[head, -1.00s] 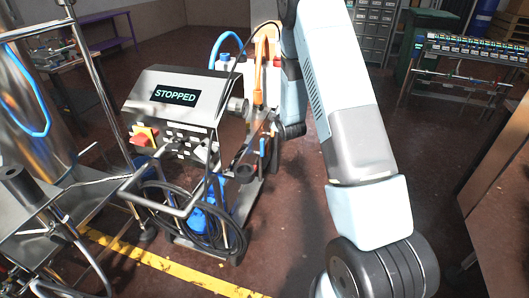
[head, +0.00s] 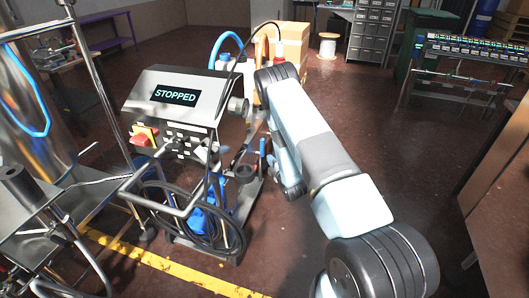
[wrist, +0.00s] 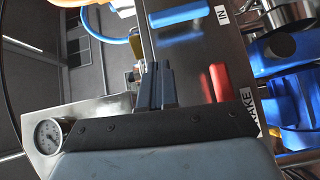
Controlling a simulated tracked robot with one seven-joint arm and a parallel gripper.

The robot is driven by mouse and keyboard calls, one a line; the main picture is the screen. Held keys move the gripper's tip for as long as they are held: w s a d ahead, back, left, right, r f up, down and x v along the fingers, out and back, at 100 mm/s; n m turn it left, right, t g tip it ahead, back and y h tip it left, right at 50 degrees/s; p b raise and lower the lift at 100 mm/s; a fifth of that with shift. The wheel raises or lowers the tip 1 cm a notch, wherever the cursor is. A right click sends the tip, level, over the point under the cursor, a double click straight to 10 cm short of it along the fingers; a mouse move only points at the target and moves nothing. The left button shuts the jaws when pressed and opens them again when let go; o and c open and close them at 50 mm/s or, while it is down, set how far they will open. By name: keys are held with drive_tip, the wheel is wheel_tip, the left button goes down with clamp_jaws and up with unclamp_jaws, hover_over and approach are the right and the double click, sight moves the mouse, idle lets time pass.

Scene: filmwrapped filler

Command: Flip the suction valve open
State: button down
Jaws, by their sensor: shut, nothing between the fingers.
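In the wrist view, my gripper (wrist: 155,85) is shut and empty, its dark fingers close together in front of a dark panel. A blue lever handle (wrist: 180,15) lies above and right of the fingertips, by a white label that seems to read "IN". A red lever handle (wrist: 215,82) is to the right of the fingers, by a partly hidden label ending in "KE". Neither handle is between the fingers; whether the fingers touch anything I cannot tell. Which handle is the suction valve is not clear.
The wheeled machine (head: 170,100) shows "STOPPED" in the head view. A round gauge (wrist: 48,135) and a blue pump-like body (wrist: 285,95) flank my gripper in the wrist view. A black hose coil (head: 190,225) hangs low on the machine. The floor to the right is open.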

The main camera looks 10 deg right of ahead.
drive_tip(key=s+f, duration=0.1)
drive_tip(key=s+f+n, duration=0.1)
drive_tip(key=f, duration=0.1)
drive_tip(key=shift+a+y, duration=0.1)
drive_tip(key=shift+y, duration=0.2)
drive_tip(key=shift+w, duration=0.1)
approach(261, 146)
drive_tip(key=w+a, duration=0.2)
drive_tip(key=a, duration=0.2)
drive_tip(key=shift+w+d, duration=0.65)
drive_tip(key=shift+w, duration=0.25)
drive_tip(key=shift+w+d, duration=0.6)
drive_tip(key=shift+w, duration=0.35)
